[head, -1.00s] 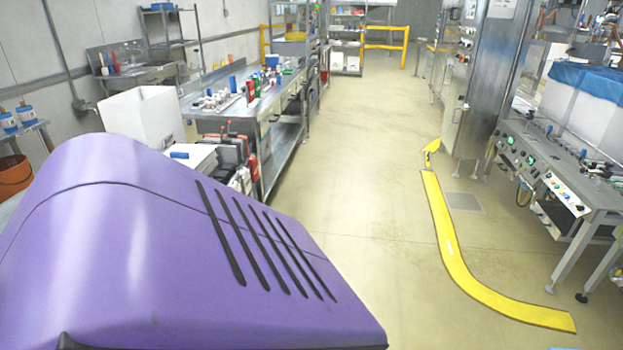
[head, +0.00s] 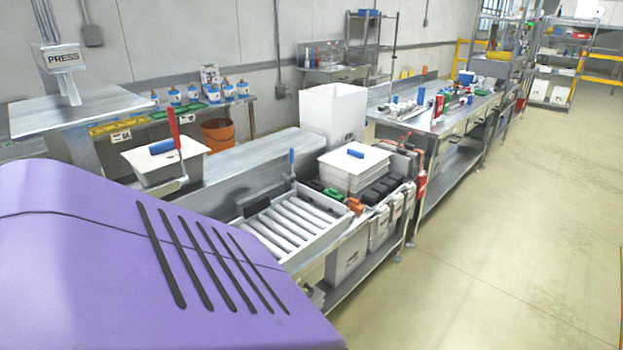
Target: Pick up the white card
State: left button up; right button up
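I cannot tell for sure which thing is the white card. A stack of flat white pieces (head: 340,168) stands on the near bench at the centre, with a small blue item (head: 355,153) on top. Another flat white piece (head: 192,152) lies on a pale container further left, with a blue item (head: 162,147) on it. Neither of my grippers shows in the head view.
A roller tray (head: 290,222) sits on the near bench, with a tall white box (head: 332,116) behind. A press table (head: 70,112) is at the left. A long steel workbench (head: 440,120) runs back. The floor (head: 510,220) at right is clear. My purple body hides the lower left.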

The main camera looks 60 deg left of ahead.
aim_at(383, 218)
jog(key=u, duration=1.5)
jog(key=i+l+u, duration=0.15)
jog(key=i, duration=0.2)
